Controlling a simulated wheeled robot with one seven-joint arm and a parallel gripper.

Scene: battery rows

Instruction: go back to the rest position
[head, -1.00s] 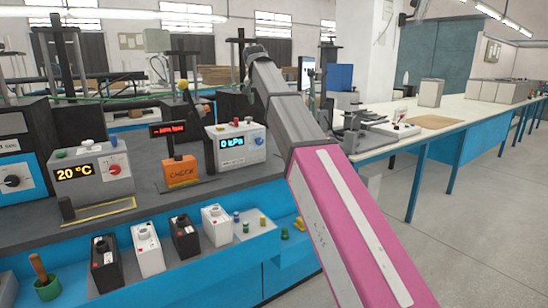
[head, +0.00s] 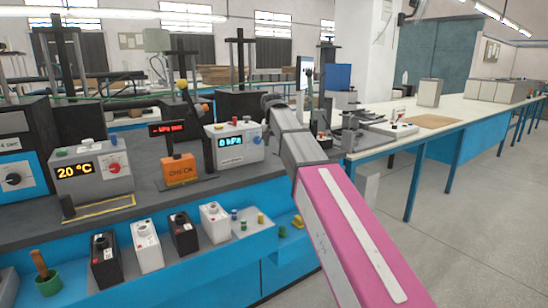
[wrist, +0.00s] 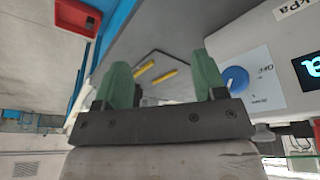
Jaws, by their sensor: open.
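In the wrist view my gripper (wrist: 162,88) has its two green fingers set wide apart, with nothing between them. A blue knob (wrist: 235,79) marked OFF on the white kPa box shows just right of the right finger, and I cannot tell how far off it is. In the head view my arm reaches out over the bench, and its far end hides the gripper itself. The white kPa box (head: 235,144) stands on the bench left of the arm and reads 0 kPa.
An orange CHECK box (head: 179,170) and a grey 20 °C box (head: 90,172) stand on the grey bench. Black and white batteries (head: 147,246) stand in a row on the blue lower shelf. A long white table (head: 460,117) runs at the right. The floor (head: 470,235) at the right is clear.

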